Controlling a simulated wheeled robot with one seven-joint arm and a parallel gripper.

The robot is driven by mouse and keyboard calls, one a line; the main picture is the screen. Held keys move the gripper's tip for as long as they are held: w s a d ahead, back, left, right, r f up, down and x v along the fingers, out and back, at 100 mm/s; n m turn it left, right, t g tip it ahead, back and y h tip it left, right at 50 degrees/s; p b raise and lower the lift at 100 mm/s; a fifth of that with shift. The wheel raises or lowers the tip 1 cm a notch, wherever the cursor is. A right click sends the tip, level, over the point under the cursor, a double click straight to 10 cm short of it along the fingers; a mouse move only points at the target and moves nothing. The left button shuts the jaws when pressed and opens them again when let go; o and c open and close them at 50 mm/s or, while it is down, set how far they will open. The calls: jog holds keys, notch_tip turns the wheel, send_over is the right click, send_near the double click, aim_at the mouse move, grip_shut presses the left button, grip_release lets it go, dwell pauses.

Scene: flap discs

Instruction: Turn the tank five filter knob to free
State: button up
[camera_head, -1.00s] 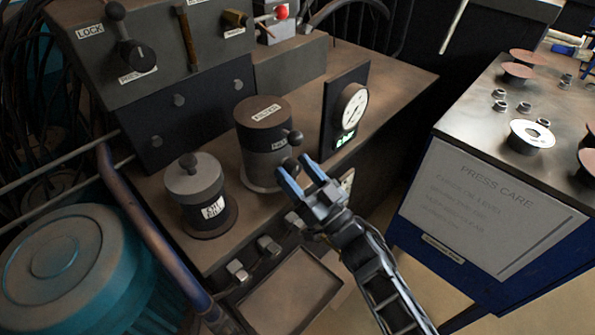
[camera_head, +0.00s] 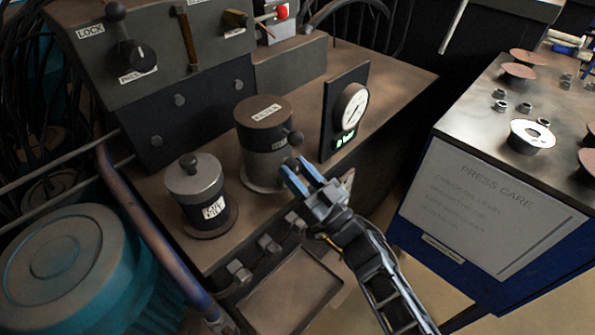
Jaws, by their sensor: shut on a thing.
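The filter (camera_head: 262,150) is an upright canister with a dark top and a grey lower body, on the brown bench top. A label lies on its top. A dark ball-ended knob (camera_head: 295,137) sticks out from its upper right side, clear of my fingers. My gripper (camera_head: 292,166) is at the canister's lower right side, with its blue fingers close together. They are shut on a small dark knob (camera_head: 290,163) low on that side, mostly hidden by the fingertips. Its setting cannot be read.
A smaller grey lidded pot (camera_head: 194,178) stands left of the filter. A dial gauge (camera_head: 352,105) with a green display stands to the right. A control panel (camera_head: 160,45) with levers is behind. A shallow tray (camera_head: 290,292) lies in front, and a teal drum (camera_head: 65,265) stands front left.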

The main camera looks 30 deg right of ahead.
jog(key=n+y, duration=0.1)
jog(key=n, duration=0.2)
jog(key=n+g+y, duration=0.1)
jog(key=n+y, duration=0.1)
jog(key=n, duration=0.1)
jog(key=shift+d+n+p, duration=0.1)
jog(key=shift+n+p, duration=0.2)
jog(key=shift+n, duration=0.1)
jog(key=shift+n+g+y, duration=0.5)
jog(key=shift+n, duration=0.75)
jog(key=shift+n+g+y, duration=0.5)
jog(key=shift+n, duration=0.75)
jog(key=shift+n+p, duration=0.3)
jog(key=o, duration=1)
jog(key=shift+d, duration=0.1)
jog(key=shift+o, duration=0.2)
jog(key=v, duration=0.7)
jog(key=shift+s+d+b, duration=0.25)
jog(key=shift+s+b, duration=0.05)
jog(key=shift+b, duration=0.1)
jog(key=shift+f, duration=0.1)
